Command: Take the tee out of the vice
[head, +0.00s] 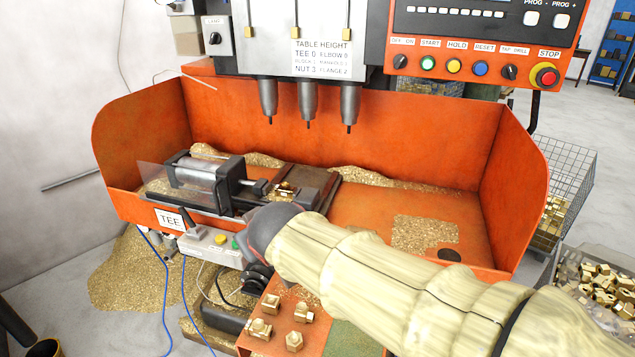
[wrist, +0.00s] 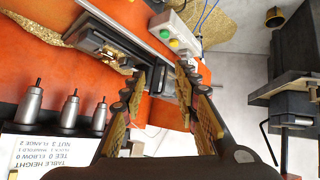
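A brass tee (head: 285,188) sits between the vice's dark jaw and the block on the right. In the wrist view the brass tee (wrist: 112,52) lies in the vice (wrist: 85,38) at the upper left. My gripper (wrist: 163,80) is open, its two padded fingers apart with nothing between them. It is beside the vice, not around the tee. In the head view my wrist covers much of the gripper.
The button box (head: 212,244) sits on the front edge near my gripper, and also shows in the wrist view (wrist: 172,35). Three drill spindles (head: 308,100) hang above the tray. Several brass fittings (head: 294,341) stand on the front shelf. Brass chips (head: 425,232) lie in the tray.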

